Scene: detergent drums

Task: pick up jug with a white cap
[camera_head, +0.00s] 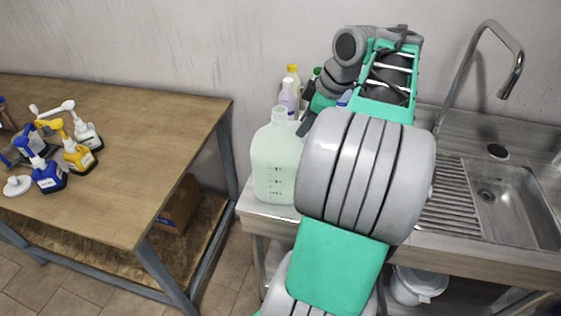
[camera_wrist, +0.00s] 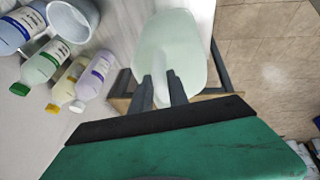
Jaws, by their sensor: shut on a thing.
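The jug (camera_head: 277,163) is a large, pale green translucent container with a whitish neck. In the head view it is upright at the left end of the sink counter, just left of my arm. I cannot tell whether it touches the counter. In the wrist view the jug (camera_wrist: 168,42) fills the top middle. My gripper (camera_wrist: 161,90) has its two dark fingers on either side of the jug's handle and is shut on it. In the head view my arm hides most of the gripper and the jug's right side.
Several bottles stand behind the jug, including a lilac one (camera_head: 288,97); the lilac bottle (camera_wrist: 97,75) also shows left in the wrist view. A wooden table (camera_head: 130,130) with spray bottles is at left, with a gap before the counter. A sink (camera_head: 510,205) and tall faucet (camera_head: 480,70) are at right.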

